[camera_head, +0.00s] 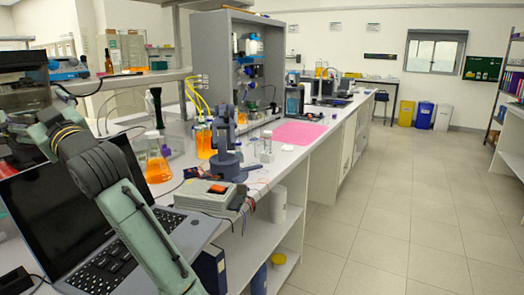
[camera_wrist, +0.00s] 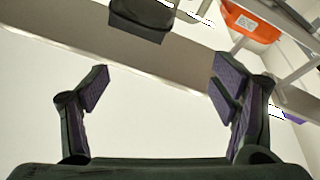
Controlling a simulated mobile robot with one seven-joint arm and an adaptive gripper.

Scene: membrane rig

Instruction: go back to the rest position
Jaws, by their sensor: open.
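My gripper (camera_wrist: 160,88) shows in the wrist view with its two dark, purple-padded fingers spread wide apart. Nothing is between them; a plain pale surface lies behind the gap. In the head view my green-grey arm crosses the lower left, in front of an open laptop (camera_head: 60,215). My gripper's fingers cannot be made out there.
On the bench are a grey box device (camera_head: 206,195), a blue-grey stand (camera_head: 226,150), orange-filled flasks (camera_head: 157,168) and a pink mat (camera_head: 299,133). A grey cabinet rig (camera_head: 210,55) stands behind. A shelf holds bottles at upper left. The floor (camera_head: 395,215) at right is clear.

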